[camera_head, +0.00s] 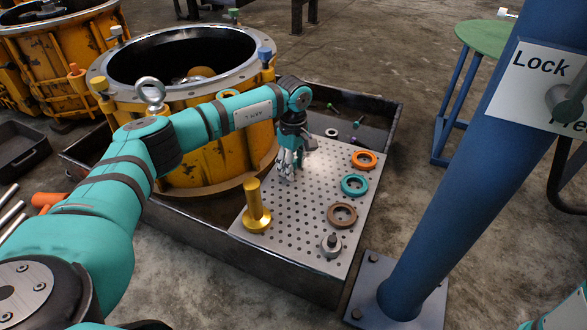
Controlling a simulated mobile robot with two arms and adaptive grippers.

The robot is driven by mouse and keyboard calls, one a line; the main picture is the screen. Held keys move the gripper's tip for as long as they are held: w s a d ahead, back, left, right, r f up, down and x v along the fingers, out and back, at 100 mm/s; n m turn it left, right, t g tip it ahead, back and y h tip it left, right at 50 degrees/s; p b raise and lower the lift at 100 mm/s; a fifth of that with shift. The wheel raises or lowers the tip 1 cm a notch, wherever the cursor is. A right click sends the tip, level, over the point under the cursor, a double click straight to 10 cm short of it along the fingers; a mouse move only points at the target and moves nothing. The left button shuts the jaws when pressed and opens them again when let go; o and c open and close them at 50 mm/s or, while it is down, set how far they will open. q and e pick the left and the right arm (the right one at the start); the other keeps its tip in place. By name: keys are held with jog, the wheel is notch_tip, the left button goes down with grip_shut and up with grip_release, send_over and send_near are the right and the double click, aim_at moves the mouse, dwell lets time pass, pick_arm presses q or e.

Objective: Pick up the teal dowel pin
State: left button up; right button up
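Two small green-teal pin-like pieces lie in the dark tray behind the perforated plate, one at the right (358,122) and one further left (333,107). They are too small to tell which, if either, is the teal dowel pin. My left gripper (286,172) points down over the left back part of the perforated plate (300,225), apart from those pieces. Its fingers are small and partly overlapped, so I cannot tell whether they are open or hold anything. My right gripper is out of view.
A yellow housing (200,160) with capped pins on its rim stands left in the tray. The plate carries a brass post (255,208), orange ring (364,153), teal ring (354,176), brown ring (342,208) and steel part (331,243). A blue column (450,190) stands right.

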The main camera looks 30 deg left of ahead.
pick_arm(q)
grip_shut()
